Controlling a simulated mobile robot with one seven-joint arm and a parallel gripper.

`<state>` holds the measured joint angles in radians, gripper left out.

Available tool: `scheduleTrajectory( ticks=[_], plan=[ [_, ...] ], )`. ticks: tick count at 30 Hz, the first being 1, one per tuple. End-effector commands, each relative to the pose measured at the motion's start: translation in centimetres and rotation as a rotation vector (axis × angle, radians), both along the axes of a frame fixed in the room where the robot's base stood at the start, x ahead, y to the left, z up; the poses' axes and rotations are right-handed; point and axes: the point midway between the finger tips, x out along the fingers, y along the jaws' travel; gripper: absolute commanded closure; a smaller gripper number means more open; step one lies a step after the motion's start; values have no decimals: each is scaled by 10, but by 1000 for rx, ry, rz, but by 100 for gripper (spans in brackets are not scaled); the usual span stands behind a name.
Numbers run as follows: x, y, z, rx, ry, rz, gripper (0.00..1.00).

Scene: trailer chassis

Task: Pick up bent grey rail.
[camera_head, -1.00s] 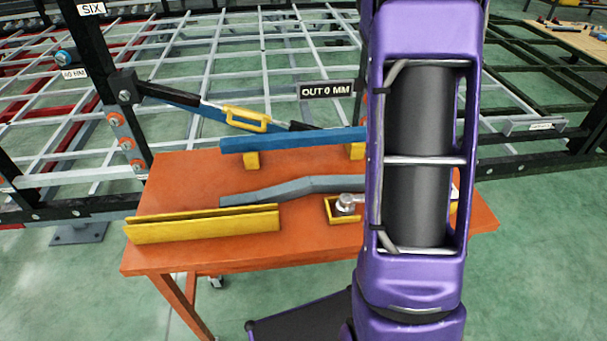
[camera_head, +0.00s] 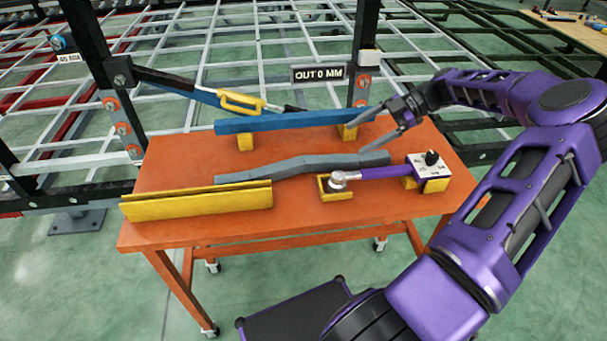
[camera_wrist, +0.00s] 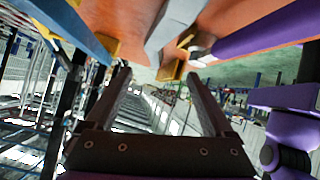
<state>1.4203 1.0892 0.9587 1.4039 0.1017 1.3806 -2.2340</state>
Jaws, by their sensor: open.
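The bent grey rail (camera_head: 290,168) lies on the orange table (camera_head: 200,165), between the blue bar and the yellow channel. In the wrist view the rail (camera_wrist: 175,22) shows at the top centre, beyond the fingertips. My gripper (camera_head: 364,134) is open and empty. In the head view it comes from the right, near the rail's right end, its fingers pointing left. In the wrist view my gripper (camera_wrist: 156,74) has both fingers apart with nothing between them. The exact gap between fingers and rail is hard to tell.
A blue bar (camera_head: 280,122) on yellow blocks runs behind the rail. A yellow channel (camera_head: 200,202) lies in front at left. A purple-handled tool (camera_head: 385,172) lies close in front of the rail's right part, its head in a yellow holder (camera_head: 325,192). A dark post (camera_head: 366,50) stands behind.

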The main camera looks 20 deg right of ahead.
Motion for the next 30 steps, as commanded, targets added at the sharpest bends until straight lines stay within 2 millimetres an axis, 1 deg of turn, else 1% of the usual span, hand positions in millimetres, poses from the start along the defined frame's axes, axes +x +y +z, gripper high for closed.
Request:
scheduleTrajectory(
  ticks=[1,3,6,8,18,21,24,30],
  plan=[
    [-1,-6,7,33,-53,-4,13],
    [-4,-15,4,43,-93,-11,13],
    [-3,-14,1,48,-119,-13,13],
    [-1,-7,-3,48,-120,-10,13],
    [21,54,-39,48,-115,-10,13],
    [26,69,-47,47,-115,-11,13],
    [29,78,-52,46,-116,-12,13],
    [34,88,-58,46,-115,-12,13]
  ],
)
